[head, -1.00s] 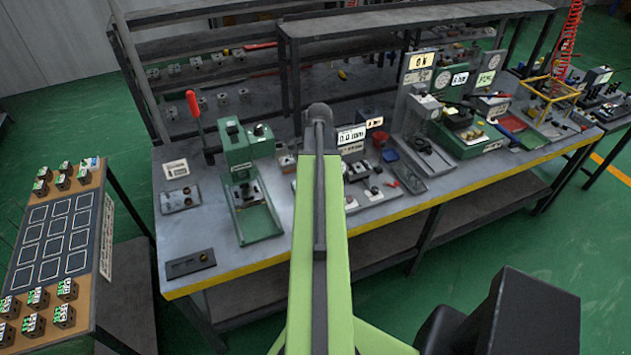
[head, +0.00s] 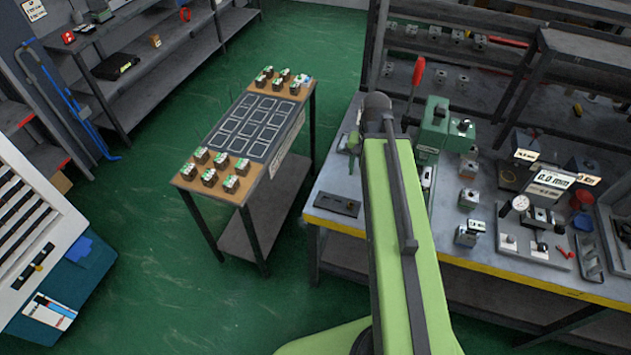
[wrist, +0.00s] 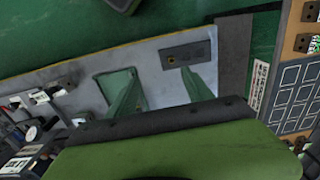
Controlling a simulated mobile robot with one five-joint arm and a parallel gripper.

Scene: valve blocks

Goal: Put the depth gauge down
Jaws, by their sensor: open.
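What looks like the depth gauge, a round white dial (head: 519,203), stands among small metal blocks on the grey workbench (head: 395,205) in the head view. A round dial also shows at the left edge of the wrist view (wrist: 32,133), small and blurred. My gripper (wrist: 160,76) is open in the wrist view, its two green fingers apart with nothing held between them. It is over the bench, near a dark flat plate with a hole (wrist: 187,54) and a green press base. My arm hides part of the bench in the head view.
A green press with a red lever (head: 433,130) stands behind my arm. A 0.0 mm display (head: 551,181) stands right of it. A side table (head: 205,178) with marked squares and several small blocks is to the left. Green floor is free between it and the white cabinet (head: 35,215).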

